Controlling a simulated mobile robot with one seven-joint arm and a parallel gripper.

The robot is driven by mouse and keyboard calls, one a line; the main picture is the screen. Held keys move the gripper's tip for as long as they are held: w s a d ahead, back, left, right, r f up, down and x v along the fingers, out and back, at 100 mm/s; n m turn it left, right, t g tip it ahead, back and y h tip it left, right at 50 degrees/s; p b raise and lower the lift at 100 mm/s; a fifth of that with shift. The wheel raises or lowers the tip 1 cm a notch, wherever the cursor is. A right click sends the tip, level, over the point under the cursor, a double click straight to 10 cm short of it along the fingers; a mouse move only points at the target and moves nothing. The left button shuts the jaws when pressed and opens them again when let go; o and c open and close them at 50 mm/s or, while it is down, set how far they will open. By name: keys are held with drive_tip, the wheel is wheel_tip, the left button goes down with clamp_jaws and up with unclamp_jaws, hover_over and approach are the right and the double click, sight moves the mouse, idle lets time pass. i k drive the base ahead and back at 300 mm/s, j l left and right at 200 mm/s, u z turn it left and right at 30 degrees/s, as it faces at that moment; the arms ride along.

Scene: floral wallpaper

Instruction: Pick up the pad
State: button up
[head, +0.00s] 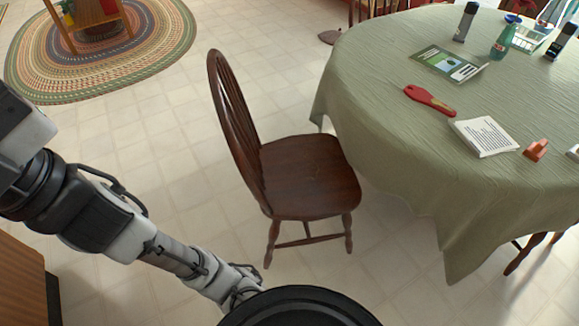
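The pad (485,137) appears to be the white, roughly square block of paper with lines of dark print on its top. It lies flat near the left part of the green cloth-covered table (400,140), at the right of the head view. My arm runs from the left edge down to the bottom middle, far to the left of the pad and apart from it. The end of the arm passes behind a black round part at the bottom, so my gripper's fingers are hidden. Nothing touches the pad from above.
A red-handled tool (430,99) and a green-and-white booklet (448,64) lie behind the pad. An orange block (536,150) is right of it. Bottles (503,42) stand farther back. A wooden chair (308,175) stands between my arm and the table. Tiled floor is clear left of the chair.

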sight(534, 151)
drive_tip(key=z, duration=1.3)
